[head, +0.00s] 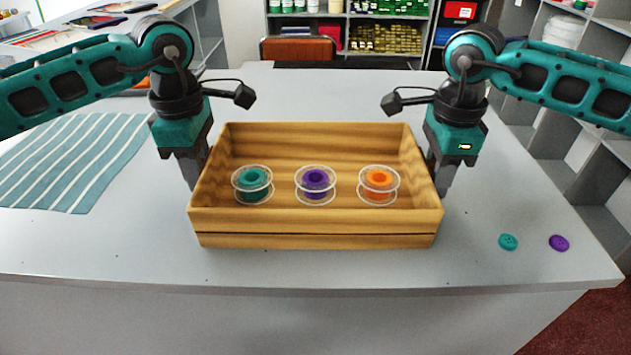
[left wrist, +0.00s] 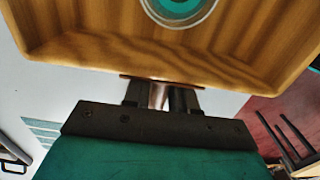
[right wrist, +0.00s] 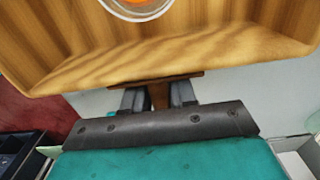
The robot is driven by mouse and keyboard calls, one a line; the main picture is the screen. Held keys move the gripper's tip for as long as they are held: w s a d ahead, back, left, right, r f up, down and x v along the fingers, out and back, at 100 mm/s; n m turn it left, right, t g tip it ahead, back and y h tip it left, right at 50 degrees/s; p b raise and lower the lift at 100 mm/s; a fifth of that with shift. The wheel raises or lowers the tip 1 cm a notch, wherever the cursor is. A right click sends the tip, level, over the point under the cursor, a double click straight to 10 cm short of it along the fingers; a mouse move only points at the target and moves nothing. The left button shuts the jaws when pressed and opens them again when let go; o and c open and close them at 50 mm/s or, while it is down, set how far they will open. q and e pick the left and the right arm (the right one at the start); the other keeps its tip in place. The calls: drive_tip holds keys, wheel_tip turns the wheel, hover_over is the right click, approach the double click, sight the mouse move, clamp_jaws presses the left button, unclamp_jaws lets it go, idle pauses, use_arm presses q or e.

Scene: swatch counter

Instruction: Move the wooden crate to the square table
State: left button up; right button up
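The wooden crate (head: 318,222) stands level on the grey counter in front of me, with no clear gap under it. It holds a teal spool (head: 252,184), a purple spool (head: 316,185) and an orange spool (head: 379,184), all upright in a row. My left gripper (left wrist: 159,96) is at the crate's left end, its fingers closed around a brown handle piece. My right gripper (right wrist: 159,95) is closed around a similar handle piece at the right end. In the head view the fingertips are partly hidden by the crate walls. I cannot identify a separate square table.
A striped cloth (head: 75,160) lies left of the crate. A teal button (head: 508,242) and a purple button (head: 559,243) lie to its right. The grey counter (head: 330,268) is clear in front. Shelves (head: 390,30) and a brown chair (head: 298,48) stand behind; grey cubbies are at right.

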use_arm(q)
clamp_jaws()
use_arm(e)
clamp_jaws()
use_arm(q)
drive_tip(key=shift+r, duration=0.15)
use_arm(e)
drive_tip(key=shift+r, duration=0.15)
